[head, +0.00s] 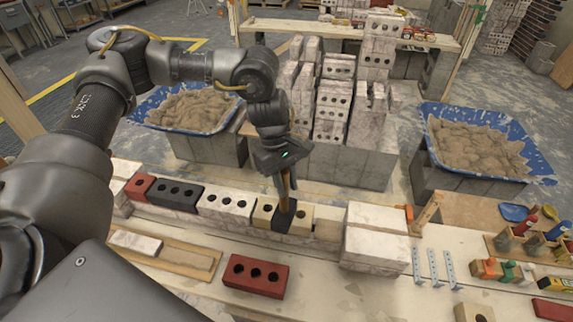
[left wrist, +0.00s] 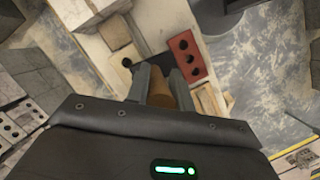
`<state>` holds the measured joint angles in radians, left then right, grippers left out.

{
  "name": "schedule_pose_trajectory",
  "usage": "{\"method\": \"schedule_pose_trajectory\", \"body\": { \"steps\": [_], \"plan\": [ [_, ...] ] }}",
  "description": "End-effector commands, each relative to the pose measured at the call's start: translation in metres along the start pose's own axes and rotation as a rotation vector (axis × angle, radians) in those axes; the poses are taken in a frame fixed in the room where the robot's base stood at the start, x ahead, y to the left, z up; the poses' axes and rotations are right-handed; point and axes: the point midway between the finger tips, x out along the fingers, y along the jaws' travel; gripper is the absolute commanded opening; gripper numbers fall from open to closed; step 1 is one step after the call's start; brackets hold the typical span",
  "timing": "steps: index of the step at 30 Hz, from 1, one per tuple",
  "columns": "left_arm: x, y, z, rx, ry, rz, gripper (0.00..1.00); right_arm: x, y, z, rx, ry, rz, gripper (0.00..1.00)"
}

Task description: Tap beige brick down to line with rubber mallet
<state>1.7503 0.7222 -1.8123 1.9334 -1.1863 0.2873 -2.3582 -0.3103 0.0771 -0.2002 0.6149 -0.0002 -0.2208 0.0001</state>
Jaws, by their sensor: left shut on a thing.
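My left gripper (head: 286,182) points down over the brick row and is shut on the wooden handle of the rubber mallet. The mallet's black head (head: 283,222) is low over the beige brick (head: 263,214), hiding its middle; I cannot tell whether they touch. The beige brick's right part shows beyond the head. In the left wrist view the gripper (left wrist: 160,84) fingers stand either side of the brown handle (left wrist: 160,93). I cannot make out the line. My right gripper is out of view.
White (head: 225,204), charcoal (head: 175,193) and red (head: 139,186) bricks continue the row leftward. A white block stack (head: 375,240) stands at right. A loose red brick (head: 254,276) lies in front. Blue mortar tubs (head: 151,105) (head: 529,157) flank the brick pile behind.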

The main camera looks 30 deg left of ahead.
Motion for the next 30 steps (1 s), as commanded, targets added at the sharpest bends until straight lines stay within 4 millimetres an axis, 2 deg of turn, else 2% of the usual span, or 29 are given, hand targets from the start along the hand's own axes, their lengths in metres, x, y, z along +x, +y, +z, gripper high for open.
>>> {"method": "schedule_pose_trajectory", "body": {
  "steps": [1, 3, 9, 15, 21, 30],
  "plan": [
    [0.001, 0.007, -0.004, -0.063, -0.001, 0.024, 0.0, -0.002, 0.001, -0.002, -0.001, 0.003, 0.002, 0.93],
    [0.003, 0.017, -0.01, -0.169, 0.001, 0.061, 0.0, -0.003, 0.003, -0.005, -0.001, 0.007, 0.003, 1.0],
    [0.006, 0.042, -0.038, -0.514, -0.001, 0.169, 0.0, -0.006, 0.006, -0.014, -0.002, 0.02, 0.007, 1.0],
    [0.008, 0.052, -0.063, -0.77, -0.006, 0.236, 0.0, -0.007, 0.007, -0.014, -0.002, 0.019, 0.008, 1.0],
    [0.009, 0.054, -0.073, -0.869, -0.009, 0.261, 0.0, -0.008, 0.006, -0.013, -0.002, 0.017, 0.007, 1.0],
    [0.009, 0.055, -0.074, -0.873, -0.008, 0.263, 0.0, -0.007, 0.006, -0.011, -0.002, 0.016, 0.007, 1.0]
  ]
}}
